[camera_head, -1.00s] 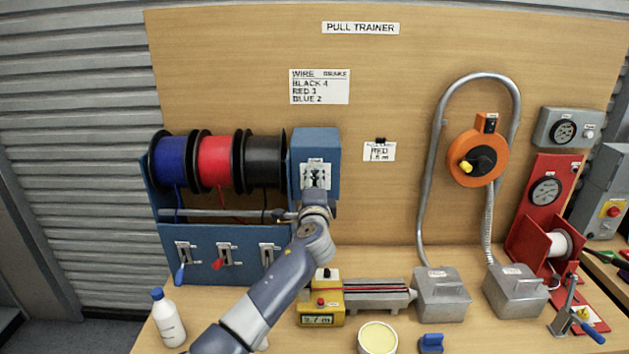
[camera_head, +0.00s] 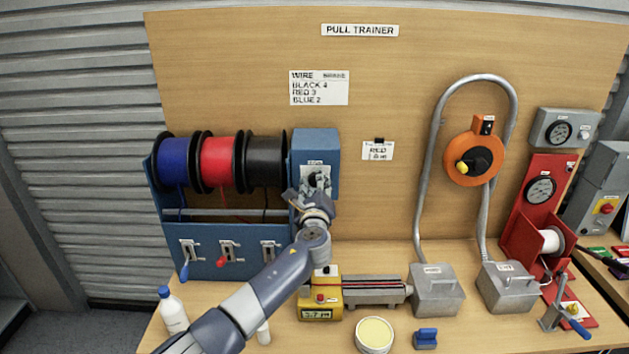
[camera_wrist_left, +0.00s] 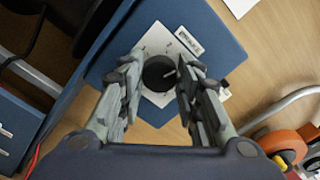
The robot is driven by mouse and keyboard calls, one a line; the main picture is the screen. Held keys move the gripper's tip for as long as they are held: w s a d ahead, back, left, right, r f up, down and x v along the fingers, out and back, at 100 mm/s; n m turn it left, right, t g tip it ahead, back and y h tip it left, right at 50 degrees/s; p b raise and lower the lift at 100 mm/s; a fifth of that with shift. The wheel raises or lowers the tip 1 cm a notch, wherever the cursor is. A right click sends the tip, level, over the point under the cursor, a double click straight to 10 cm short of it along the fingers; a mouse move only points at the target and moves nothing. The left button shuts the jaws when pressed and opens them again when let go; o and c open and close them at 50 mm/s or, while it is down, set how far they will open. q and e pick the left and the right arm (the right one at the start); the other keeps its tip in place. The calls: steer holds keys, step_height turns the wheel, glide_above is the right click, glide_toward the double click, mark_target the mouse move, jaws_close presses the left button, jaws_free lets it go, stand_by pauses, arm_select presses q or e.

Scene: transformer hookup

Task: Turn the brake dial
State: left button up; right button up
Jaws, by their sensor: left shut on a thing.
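The brake dial is a round black knob (camera_wrist_left: 157,74) with a light pointer mark, on a white plate on the blue brake box (camera_head: 327,148). In the left wrist view the pointer mark points to the right; the scale numbers are too small to read. My left gripper (camera_head: 315,186) is at the plate, with its fingers on either side of the knob, shut on it. It also shows in the left wrist view (camera_wrist_left: 160,68). In the head view the gripper hides most of the dial. My right gripper is not in view.
A chart (camera_head: 319,88) lists black 4, red 3, blue 2. A card (camera_head: 378,151) reads RED. Blue, red (camera_head: 220,160) and black spools stand left of the box. A yellow meter unit (camera_head: 320,300) and a round tin (camera_head: 374,333) lie near my arm.

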arm_select(q)
steer(key=shift+f+m+p, duration=0.1)
steer(key=shift+m+p, duration=0.2)
steer(key=shift+m, duration=0.4)
steer(key=o, duration=1)
steer(key=shift+o, duration=0.2)
steer(key=shift+s+d, duration=0.1)
steer(key=shift+s, duration=0.75)
steer(key=s, duration=1)
steer(key=shift+s, duration=0.2)
